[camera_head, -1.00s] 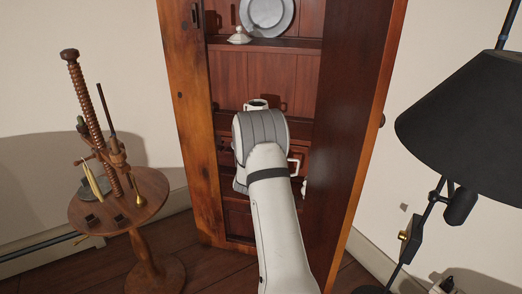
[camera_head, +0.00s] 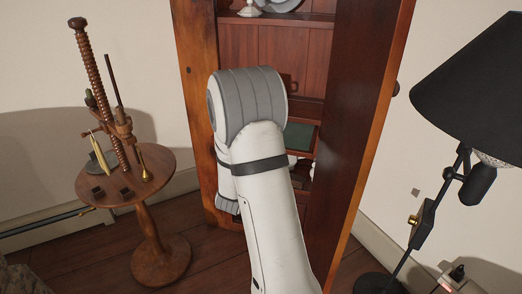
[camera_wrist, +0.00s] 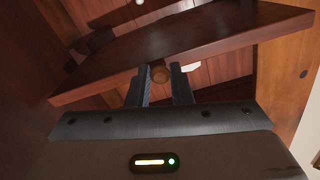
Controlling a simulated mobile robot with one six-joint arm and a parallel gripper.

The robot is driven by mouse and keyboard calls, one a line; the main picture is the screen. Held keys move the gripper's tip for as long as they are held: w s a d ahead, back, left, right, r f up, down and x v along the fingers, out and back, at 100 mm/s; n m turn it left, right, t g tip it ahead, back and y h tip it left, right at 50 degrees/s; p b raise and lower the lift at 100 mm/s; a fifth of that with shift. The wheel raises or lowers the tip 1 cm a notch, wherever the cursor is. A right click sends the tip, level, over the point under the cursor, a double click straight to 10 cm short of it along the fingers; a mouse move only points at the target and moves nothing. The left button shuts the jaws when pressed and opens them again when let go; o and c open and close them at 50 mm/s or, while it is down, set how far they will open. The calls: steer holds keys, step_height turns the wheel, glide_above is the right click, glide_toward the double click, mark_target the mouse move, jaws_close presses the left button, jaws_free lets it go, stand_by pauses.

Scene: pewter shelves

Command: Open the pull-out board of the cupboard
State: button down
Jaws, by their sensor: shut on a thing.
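The wooden cupboard (camera_head: 352,130) stands ahead, with its shelf recess open to the front. Its pull-out board (camera_head: 299,136) shows a green top and a reddish wooden edge to the right of my arm; my arm hides the rest. In the wrist view the board's wooden front (camera_wrist: 235,32) crosses the picture at a slant, with a small round wooden knob (camera_wrist: 160,74) on it. My gripper (camera_wrist: 161,80) is shut on this knob, one dark finger on each side. In the head view my arm hides the gripper.
A round wooden side table (camera_head: 150,165) with a tall screw stand is at the left. A black lamp (camera_head: 480,85) stands at the right. A plate (camera_head: 284,5) and a small white piece (camera_head: 250,10) are on an upper shelf. Wooden floor shows between.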

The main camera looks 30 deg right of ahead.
steer(key=shift+s+a, duration=0.1)
steer(key=shift+s, duration=0.05)
steer(key=c, duration=1.3)
jaws_free()
steer(key=shift+a, duration=0.1)
steer(key=p+v, duration=0.1)
steer(key=v, duration=0.6)
steer(key=shift+s+a, duration=0.2)
steer(key=shift+s, duration=0.05)
